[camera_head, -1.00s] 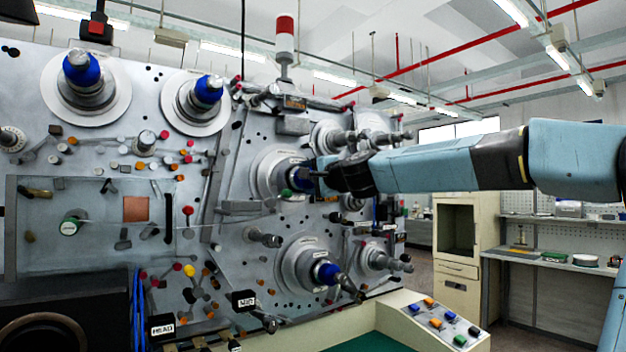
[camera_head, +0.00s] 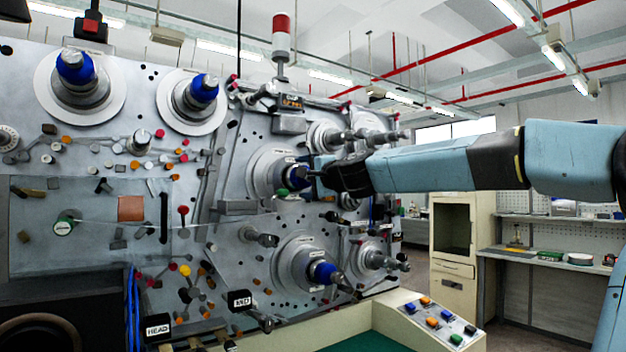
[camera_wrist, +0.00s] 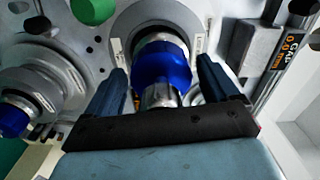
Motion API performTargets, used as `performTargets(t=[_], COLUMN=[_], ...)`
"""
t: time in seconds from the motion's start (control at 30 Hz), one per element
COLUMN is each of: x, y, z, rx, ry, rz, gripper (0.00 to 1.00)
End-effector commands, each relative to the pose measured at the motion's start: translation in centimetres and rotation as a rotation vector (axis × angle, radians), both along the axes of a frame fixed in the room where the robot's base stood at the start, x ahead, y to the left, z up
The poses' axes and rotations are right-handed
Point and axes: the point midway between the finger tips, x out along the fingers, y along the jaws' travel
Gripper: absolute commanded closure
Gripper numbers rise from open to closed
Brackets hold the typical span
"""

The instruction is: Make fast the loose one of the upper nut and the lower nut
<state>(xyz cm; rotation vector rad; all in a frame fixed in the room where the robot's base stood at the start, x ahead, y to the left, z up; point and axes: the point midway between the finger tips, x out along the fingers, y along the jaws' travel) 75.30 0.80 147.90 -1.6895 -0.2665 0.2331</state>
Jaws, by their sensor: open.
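The upper nut (camera_head: 297,177) is blue and sits on the upper spindle of the grey machine panel. In the wrist view this blue nut (camera_wrist: 162,66) stands between my two fingers, with a metal spindle end in front of it. My gripper (camera_head: 311,175) is open around it; in the wrist view its fingers (camera_wrist: 162,72) are apart, with a gap seen on each side. The lower nut (camera_head: 322,272), also blue, is on the lower spindle, clear of my gripper. It shows at the left edge of the wrist view (camera_wrist: 14,119). Neither view shows which nut is loose.
Two more blue-capped spindles (camera_head: 76,70) (camera_head: 203,90) stand at the panel's upper left. Bare rollers (camera_head: 258,237) stick out near the lower spindle. A sloping button console (camera_head: 432,318) stands below right. A red-and-white beacon (camera_head: 282,40) rises above.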

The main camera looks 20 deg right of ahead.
Motion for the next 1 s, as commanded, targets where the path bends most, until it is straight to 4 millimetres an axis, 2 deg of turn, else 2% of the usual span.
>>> performTargets(t=[0.27, 1.0], x=[-1.1, -7.9], y=[-0.5, -2.8], z=[0.0, -0.1], rx=[0.0, 0.0], ry=[0.0, 0.001], rz=[-0.001, -0.002], gripper=[0.12, 0.12])
